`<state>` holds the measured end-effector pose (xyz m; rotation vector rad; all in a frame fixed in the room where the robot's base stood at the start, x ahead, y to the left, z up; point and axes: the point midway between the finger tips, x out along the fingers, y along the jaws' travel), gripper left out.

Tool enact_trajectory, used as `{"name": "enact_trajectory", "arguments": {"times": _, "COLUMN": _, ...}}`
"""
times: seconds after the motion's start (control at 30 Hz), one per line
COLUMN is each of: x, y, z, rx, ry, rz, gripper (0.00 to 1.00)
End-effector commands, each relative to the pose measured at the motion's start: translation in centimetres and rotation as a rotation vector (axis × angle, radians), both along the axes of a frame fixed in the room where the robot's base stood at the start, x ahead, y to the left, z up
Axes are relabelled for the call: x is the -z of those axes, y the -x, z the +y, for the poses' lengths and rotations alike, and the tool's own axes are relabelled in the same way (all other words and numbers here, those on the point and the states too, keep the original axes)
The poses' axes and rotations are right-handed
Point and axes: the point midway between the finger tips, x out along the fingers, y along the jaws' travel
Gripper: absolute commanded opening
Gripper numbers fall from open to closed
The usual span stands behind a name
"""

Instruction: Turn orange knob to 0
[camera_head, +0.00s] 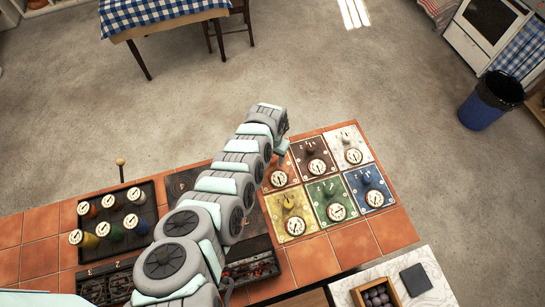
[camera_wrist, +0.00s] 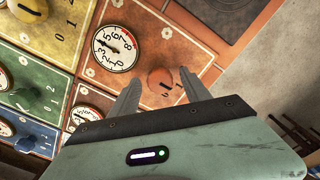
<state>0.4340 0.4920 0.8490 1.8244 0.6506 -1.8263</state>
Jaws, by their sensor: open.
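The orange knob (camera_wrist: 160,81) is a round knob on an orange plate (camera_wrist: 188,45) with a white dial (camera_wrist: 115,48) beside it. In the wrist view my gripper (camera_wrist: 162,76) is open, its two fingers on either side of the knob, apart from it as far as I can see. Small digits are printed by the knob, partly hidden. The knob's pointer direction is too small to tell. In the head view my gripper (camera_head: 284,149) is over the upper edge of the orange plate (camera_head: 279,180) and hides the knob.
Brown (camera_head: 314,158), white (camera_head: 350,147), yellow (camera_head: 293,213), green (camera_head: 331,201) and blue (camera_head: 369,189) plates with knobs and dials adjoin the orange one. A dark tray (camera_head: 115,221) holds several coloured jars at left. Dark burners lie under my arm.

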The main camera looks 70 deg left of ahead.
Motion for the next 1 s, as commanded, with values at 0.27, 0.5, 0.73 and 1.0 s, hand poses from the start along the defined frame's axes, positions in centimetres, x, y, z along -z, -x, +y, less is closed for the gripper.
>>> {"name": "enact_trajectory", "arguments": {"times": 0.27, "x": -0.02, "y": -0.01, "z": 0.01, "rx": 0.0, "ry": -0.001, "rz": -0.001, "gripper": 0.5}}
{"name": "enact_trajectory", "arguments": {"times": 0.5, "x": -0.01, "y": 0.0, "z": 0.01, "rx": 0.0, "ry": -0.001, "rz": -0.001, "gripper": 0.3}}
{"name": "enact_trajectory", "arguments": {"times": 0.73, "x": -0.02, "y": 0.0, "z": 0.01, "rx": 0.0, "ry": -0.001, "rz": -0.001, "gripper": 0.11}}
{"name": "enact_trajectory", "arguments": {"times": 1.0, "x": -0.01, "y": 0.0, "z": 0.01, "rx": 0.0, "ry": -0.001, "rz": -0.001, "gripper": 0.0}}
